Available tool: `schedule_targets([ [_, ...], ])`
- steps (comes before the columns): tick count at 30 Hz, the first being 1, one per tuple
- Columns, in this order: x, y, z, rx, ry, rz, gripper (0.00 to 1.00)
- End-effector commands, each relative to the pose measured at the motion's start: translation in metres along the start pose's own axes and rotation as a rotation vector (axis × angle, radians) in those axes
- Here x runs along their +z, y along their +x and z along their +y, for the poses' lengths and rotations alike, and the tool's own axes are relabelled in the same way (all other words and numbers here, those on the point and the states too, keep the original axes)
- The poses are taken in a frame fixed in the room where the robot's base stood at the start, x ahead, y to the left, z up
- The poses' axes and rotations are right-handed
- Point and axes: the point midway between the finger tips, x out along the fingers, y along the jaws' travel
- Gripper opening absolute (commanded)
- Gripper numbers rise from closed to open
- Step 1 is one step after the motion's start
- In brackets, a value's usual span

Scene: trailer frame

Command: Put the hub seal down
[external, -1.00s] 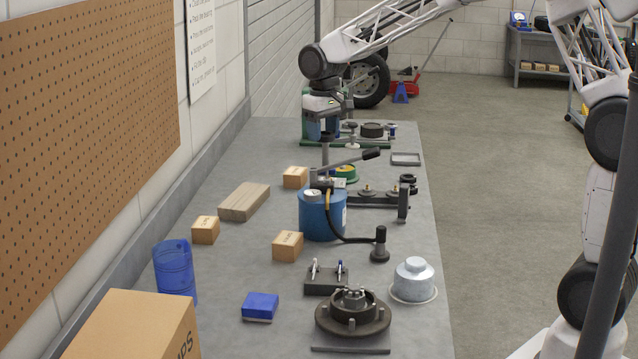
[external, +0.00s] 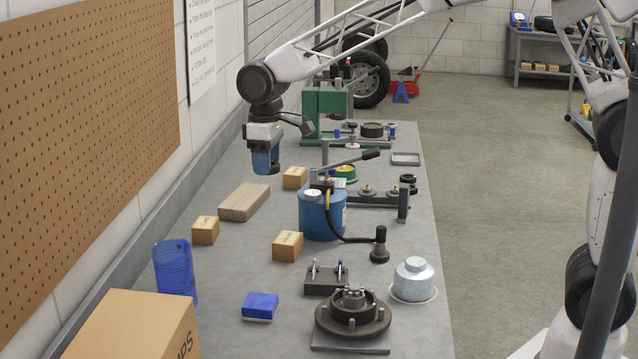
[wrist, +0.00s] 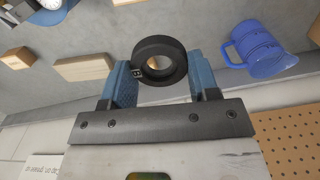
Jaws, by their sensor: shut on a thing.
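The hub seal is a thick black ring with an open middle, seen in the wrist view (wrist: 160,44). My gripper (wrist: 160,80) is shut on it, with one blue finger on each side. In the external view my gripper (external: 264,160) hangs fingers down, in the air over the far left part of the bench, behind the wooden block. The seal shows there only as a small dark edge (external: 274,169) by the fingertips.
The wooden block (external: 243,201) and small cartons (external: 295,177) lie on the grey bench (external: 225,270). A blue cylinder with a lever (external: 321,215) and a green press (external: 325,105) stand to the right.

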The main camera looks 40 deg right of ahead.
Motion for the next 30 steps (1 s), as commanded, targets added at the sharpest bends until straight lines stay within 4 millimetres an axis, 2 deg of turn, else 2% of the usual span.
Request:
schedule_targets([
  [3,-0.002,0.0,-0.025,0.0,-0.051,0.0,0.28],
  [11,-0.004,0.0,-0.064,0.0,-0.139,0.0,0.28],
  [20,-0.003,0.077,-0.062,-0.001,-0.136,-0.004,0.28],
  [24,-0.003,0.12,-0.062,-0.001,-0.136,-0.005,0.28],
  [30,-0.004,0.164,-0.062,0.0,-0.136,-0.002,0.28],
])
